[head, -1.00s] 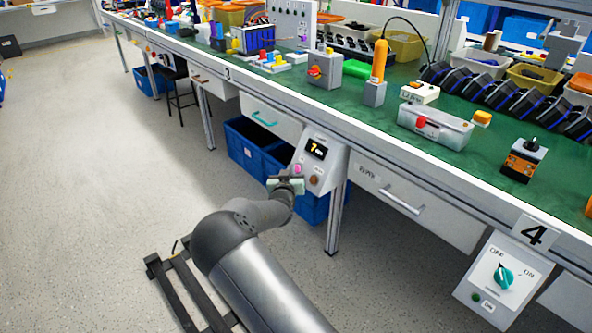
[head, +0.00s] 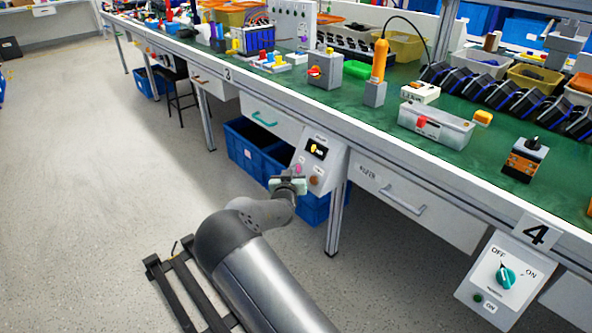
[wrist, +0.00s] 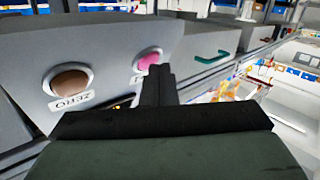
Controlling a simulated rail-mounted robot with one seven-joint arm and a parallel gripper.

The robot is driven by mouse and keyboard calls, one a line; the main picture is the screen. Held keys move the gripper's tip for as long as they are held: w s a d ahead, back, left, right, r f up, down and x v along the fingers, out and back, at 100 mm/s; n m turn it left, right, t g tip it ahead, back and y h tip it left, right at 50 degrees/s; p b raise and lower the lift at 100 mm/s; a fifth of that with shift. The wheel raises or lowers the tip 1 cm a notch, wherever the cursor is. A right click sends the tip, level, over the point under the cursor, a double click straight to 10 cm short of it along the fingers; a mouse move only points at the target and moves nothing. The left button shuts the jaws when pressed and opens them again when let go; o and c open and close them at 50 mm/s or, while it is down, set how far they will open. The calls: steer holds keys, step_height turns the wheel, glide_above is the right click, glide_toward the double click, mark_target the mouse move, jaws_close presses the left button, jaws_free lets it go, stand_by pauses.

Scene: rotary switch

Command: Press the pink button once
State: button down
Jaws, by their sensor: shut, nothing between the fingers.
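The pink button (head: 299,168) sits on a pale control box (head: 330,162) mounted under the bench's front edge. In the wrist view the pink button (wrist: 148,62) has a light ring, and my fingertips cover its lower right edge. My gripper (wrist: 157,72) is shut and empty, with its dark fingers pointing at the box. In the head view my gripper (head: 287,185) is just below and left of the button. I cannot tell whether the fingertips touch it.
A brown button (wrist: 70,82) labelled ZERO is beside the pink one. A box with a teal rotary switch (head: 503,277) hangs farther right. Blue crates (head: 258,150) stand under the bench. The floor to the left is open.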

steer(key=shift+s, duration=0.1)
steer(key=shift+s+a+r, duration=0.4)
steer(key=shift+a, duration=0.1)
stand_by(0.3)
steer(key=s+a+r, duration=0.1)
steer(key=s+a+r+p, duration=0.1)
steer(key=s+a, duration=0.1)
steer(key=shift+a+r+p, duration=0.15)
steer(key=shift+r+p, duration=0.05)
steer(key=shift+p, duration=0.1)
stand_by(0.6)
